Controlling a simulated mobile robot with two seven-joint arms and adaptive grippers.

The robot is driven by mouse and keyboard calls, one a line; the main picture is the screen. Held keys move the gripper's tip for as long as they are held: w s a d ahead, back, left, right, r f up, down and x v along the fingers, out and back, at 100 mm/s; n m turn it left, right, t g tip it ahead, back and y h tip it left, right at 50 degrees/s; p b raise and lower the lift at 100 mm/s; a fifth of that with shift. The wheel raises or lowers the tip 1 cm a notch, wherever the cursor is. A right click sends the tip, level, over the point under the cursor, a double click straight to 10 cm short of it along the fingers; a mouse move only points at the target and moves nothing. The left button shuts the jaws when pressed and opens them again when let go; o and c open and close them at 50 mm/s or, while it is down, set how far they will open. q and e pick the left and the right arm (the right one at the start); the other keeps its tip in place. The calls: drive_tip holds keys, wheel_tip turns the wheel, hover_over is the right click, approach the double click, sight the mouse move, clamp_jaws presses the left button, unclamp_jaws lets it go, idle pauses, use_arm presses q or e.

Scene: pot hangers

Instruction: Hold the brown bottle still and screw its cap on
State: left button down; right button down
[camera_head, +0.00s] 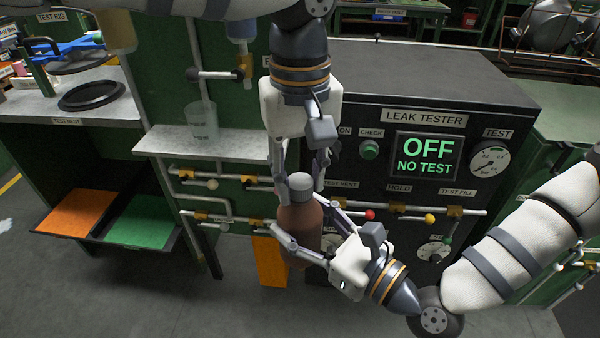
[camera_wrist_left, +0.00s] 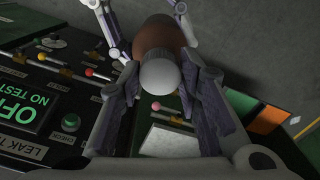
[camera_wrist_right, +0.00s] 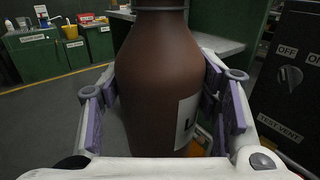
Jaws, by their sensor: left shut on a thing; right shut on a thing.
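The brown bottle (camera_head: 298,224) stands upright in the air in front of the leak tester. My right gripper (camera_head: 306,218) is shut around its body from the right. In the right wrist view the bottle (camera_wrist_right: 158,85) fills the middle between the fingers, with part of a white label (camera_wrist_right: 187,122) showing. The grey cap (camera_head: 301,189) sits at the top of the bottle. My left gripper (camera_head: 300,182) points down from above and is shut on the cap, which also shows between its fingers in the left wrist view (camera_wrist_left: 160,73). The thread is hidden, so I cannot tell how tight the cap is.
The leak tester (camera_head: 440,90) stands close behind, its screen reading OFF, NO TEST. Pipes with coloured knobs (camera_head: 429,218) run just behind my grippers. A pale shelf (camera_head: 165,140) holds a clear beaker (camera_head: 201,122) to the left. Orange (camera_head: 76,212) and green (camera_head: 143,221) trays lie lower left.

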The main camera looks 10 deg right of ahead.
use_arm(q)
drive_tip(key=m, duration=0.5)
drive_tip(key=shift+m, duration=0.3)
drive_tip(key=m, duration=0.6)
drive_tip(key=shift+m, duration=0.4)
drive_tip(key=m, duration=1.2)
drive_tip(key=c, duration=1.1)
unclamp_jaws()
wheel_tip(320, 180, up, 12)
drive_tip(key=shift+f, duration=0.1)
